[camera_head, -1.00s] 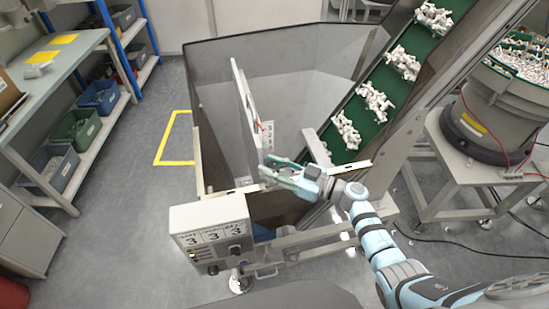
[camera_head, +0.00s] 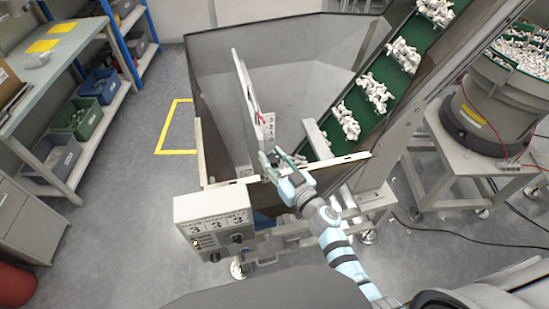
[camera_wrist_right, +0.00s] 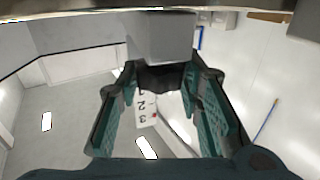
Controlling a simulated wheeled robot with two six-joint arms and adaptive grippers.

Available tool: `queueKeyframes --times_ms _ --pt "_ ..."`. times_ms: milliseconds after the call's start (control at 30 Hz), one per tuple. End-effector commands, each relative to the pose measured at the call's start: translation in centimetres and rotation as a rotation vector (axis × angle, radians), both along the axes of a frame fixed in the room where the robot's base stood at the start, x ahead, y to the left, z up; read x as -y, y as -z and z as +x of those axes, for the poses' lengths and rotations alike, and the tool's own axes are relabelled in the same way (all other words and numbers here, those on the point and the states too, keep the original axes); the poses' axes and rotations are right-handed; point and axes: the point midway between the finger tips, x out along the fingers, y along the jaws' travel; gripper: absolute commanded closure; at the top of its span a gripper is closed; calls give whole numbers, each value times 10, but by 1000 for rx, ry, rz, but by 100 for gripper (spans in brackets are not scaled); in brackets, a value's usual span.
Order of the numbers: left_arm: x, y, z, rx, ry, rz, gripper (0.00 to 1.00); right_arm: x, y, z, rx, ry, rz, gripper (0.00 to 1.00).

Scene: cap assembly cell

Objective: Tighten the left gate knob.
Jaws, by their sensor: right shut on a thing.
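The gate is a pale upright panel (camera_head: 245,88) inside the hopper, with a white number scale (camera_head: 269,128) and a red pointer beside it. My right gripper (camera_head: 272,163) is at the cross rail just below the scale. In the right wrist view, its teal fingers (camera_wrist_right: 162,80) are shut on a dark knob (camera_wrist_right: 160,76) under a grey block (camera_wrist_right: 160,36). The scale also shows there between the fingers (camera_wrist_right: 146,106). The knob itself is hidden by the fingers in the head view. My left gripper is not in view.
A control box (camera_head: 214,222) with number displays stands left of my right arm. The grey hopper (camera_head: 213,75) surrounds the gate. A green conveyor (camera_head: 358,95) with white parts rises at right, beside a bowl feeder (camera_head: 490,120).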

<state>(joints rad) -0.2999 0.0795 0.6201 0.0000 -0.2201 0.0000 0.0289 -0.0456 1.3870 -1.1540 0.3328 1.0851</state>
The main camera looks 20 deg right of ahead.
Motion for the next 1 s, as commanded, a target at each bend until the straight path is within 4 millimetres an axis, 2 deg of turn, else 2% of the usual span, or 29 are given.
queueKeyframes --times_ms 300,333,467,800,867,1000 --pt "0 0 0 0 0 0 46 0 -3 1 6 0 1 95" --pt "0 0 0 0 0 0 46 0 -3 1 6 0 1 65" --pt "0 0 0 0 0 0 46 0 -2 1 5 0 1 46" --pt "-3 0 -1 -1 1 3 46 1 0 -3 2 0 0 46" --pt "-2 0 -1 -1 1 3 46 4 0 -11 2 1 -2 46" --pt "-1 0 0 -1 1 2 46 14 1 -43 0 0 -2 46"
